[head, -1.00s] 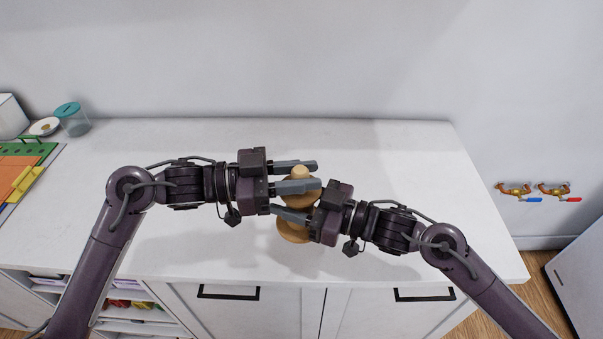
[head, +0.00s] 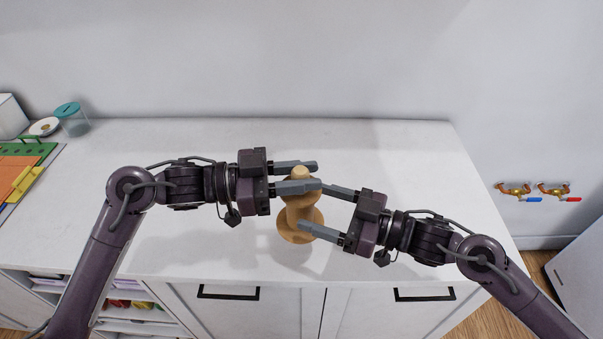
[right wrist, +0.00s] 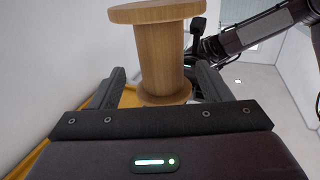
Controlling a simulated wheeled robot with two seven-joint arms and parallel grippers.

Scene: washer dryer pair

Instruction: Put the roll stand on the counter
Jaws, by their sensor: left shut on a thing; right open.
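The roll stand (head: 299,212) is a light wooden spool with round flanges and a narrower column, seen over the front middle of the counter (head: 400,170). My left gripper (head: 312,175) is shut on its upper end, with the top knob showing between the fingers. My right gripper (head: 313,208) is open at the stand's right side. The right wrist view shows the column of the stand (right wrist: 160,57) between and beyond the open fingers. I cannot tell whether the base touches the counter.
A jar with a teal lid (head: 72,118), a small dish (head: 44,126) and a colourful board (head: 22,172) stand at the counter's left end. The counter around the stand is clear. Brass taps (head: 515,190) are on the wall at right. Cabinet doors (head: 240,310) are below the front edge.

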